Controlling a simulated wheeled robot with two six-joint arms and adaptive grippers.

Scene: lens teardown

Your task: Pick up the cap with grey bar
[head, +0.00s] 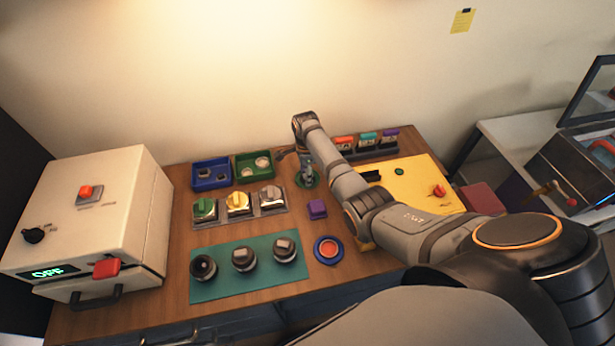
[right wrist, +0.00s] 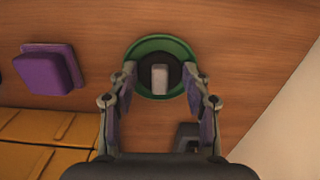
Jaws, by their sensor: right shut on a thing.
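The cap with grey bar (right wrist: 146,72) is a dark round cap with a pale grey bar across its top. In the right wrist view it sits within a green round base (right wrist: 160,43) on the wooden table. My right gripper (right wrist: 160,80) is over it, with a fingertip on either side, shut on the cap. In the head view the right gripper (head: 306,170) points down at the green base (head: 313,182), and the cap is mostly hidden there. I cannot tell whether the cap is clear of the base. My left gripper is not in view.
A purple block (head: 317,209) and a red button (head: 328,250) stand nearby. A teal mat (head: 215,290) holds three dark knobs. Blue (head: 211,186) and green (head: 240,178) trays lie left of the gripper. A yellow panel (head: 415,190) is at right, a white box (head: 90,220) at left.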

